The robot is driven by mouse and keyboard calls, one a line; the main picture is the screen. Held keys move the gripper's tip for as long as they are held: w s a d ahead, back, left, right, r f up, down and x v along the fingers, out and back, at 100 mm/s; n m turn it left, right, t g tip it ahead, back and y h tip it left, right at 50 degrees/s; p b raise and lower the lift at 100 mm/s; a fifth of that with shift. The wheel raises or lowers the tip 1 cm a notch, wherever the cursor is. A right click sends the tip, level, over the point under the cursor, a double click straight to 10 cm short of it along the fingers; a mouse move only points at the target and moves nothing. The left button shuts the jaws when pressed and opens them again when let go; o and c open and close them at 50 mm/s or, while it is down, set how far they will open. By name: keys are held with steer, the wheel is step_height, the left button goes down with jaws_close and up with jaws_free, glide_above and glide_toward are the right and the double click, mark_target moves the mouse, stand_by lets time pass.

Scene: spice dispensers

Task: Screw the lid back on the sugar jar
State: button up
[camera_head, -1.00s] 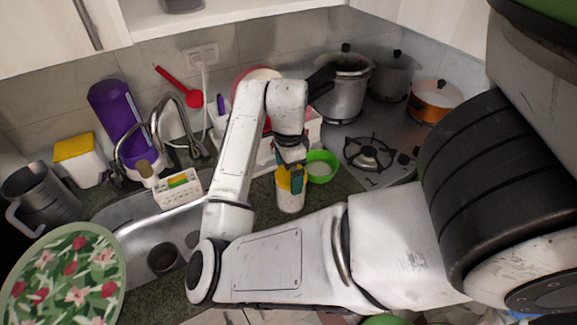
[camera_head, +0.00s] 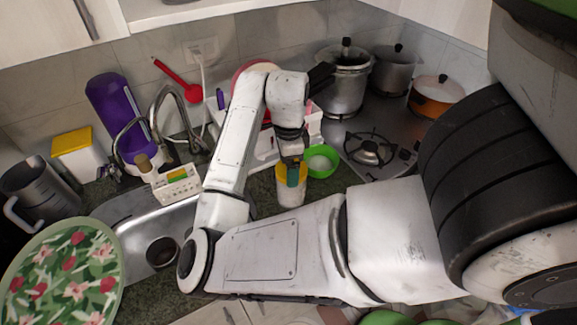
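The sugar jar appears to be the small white container (camera_head: 291,197) on the dark counter right of the sink. A yellow lid or rim (camera_head: 281,174) shows at its top. The arm and finger hide much of the top. I cannot tell whether the fingers grip the lid, or whether the lid sits fully on the jar.
A green bowl (camera_head: 331,168) with something white in it stands close behind the jar, to the right. The sink (camera_head: 130,207) and white caddy (camera_head: 177,186) lie left. The stove (camera_head: 385,172) with pots is at right.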

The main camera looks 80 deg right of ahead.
steer(key=m+b, duration=0.1)
steer(key=m, duration=0.2)
steer(key=m+b, duration=0.1)
steer(key=m, duration=0.1)
steer(key=shift+d+f+m+b, duration=0.15)
steer(key=shift+m+b, duration=0.2)
steer(key=shift+m, duration=0.85)
steer(key=shift+b, duration=0.35)
steer(key=shift+d+m+b, duration=0.1)
steer(key=shift+m+b, duration=0.6)
steer(key=shift+m, duration=0.5)
steer(key=shift+m+b, duration=0.3)
steer(key=shift+m, duration=0.9)
